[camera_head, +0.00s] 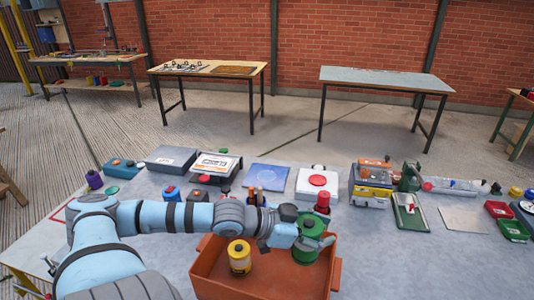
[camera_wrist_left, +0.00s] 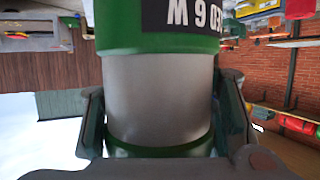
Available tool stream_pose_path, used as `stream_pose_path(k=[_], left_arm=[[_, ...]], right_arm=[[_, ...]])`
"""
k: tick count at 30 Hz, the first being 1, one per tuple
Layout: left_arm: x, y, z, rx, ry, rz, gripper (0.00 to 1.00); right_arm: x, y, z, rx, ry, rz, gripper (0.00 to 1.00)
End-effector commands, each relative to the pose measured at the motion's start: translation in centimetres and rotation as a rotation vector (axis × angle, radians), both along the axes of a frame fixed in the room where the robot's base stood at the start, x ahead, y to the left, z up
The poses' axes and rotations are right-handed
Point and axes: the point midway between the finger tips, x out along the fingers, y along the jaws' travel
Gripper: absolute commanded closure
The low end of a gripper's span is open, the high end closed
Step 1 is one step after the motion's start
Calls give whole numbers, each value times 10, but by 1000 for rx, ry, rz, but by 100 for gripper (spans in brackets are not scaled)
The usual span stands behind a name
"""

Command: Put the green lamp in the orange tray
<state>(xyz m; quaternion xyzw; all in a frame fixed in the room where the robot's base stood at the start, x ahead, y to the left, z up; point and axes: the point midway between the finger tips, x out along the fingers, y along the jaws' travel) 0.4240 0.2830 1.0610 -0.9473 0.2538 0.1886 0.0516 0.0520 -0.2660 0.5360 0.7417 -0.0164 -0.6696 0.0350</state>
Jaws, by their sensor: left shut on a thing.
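The green lamp (camera_head: 311,226) is a cylinder with green ends and a silver middle band; the band fills the left wrist view (camera_wrist_left: 160,95), with upside-down "6 W" lettering above it. My left gripper (camera_head: 304,243) is shut around the lamp, with a finger on each side of the band. The lamp is over the back right part of the orange tray (camera_head: 270,283). I cannot tell whether its base touches the tray floor. My right gripper is not in view.
A red-capped bottle (camera_head: 322,202) stands just behind the tray. A white box with a red disc (camera_head: 318,182) and several other items line the grey table (camera_head: 400,260). The tabletop right of the tray is clear.

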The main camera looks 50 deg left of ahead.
Motion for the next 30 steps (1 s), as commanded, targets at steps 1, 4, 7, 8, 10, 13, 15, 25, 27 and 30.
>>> stream_pose_path(k=[1, 4, 7, 8, 10, 13, 15, 25, 27, 30], left_arm=[[7, 14, 2, 3, -1, 43, 95], [15, 36, -2, 3, -1, 105, 95], [17, 43, -25, 0, 0, 121, 95], [17, 43, -36, -1, -1, 122, 95], [17, 43, -64, -2, 0, 122, 95], [16, 44, -105, 1, -1, 122, 95], [16, 44, -129, 0, 0, 122, 95], [16, 44, -176, 0, 0, 121, 95], [16, 44, -192, -1, 0, 121, 96], [16, 43, -205, -1, -1, 121, 96]], right_arm=[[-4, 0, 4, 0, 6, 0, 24], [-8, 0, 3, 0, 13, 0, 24], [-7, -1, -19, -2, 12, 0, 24], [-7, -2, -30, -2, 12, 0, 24], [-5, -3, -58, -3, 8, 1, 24], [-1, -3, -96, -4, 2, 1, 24], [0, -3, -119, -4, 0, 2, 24], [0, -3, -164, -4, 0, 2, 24], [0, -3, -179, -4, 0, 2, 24], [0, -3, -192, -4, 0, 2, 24]])
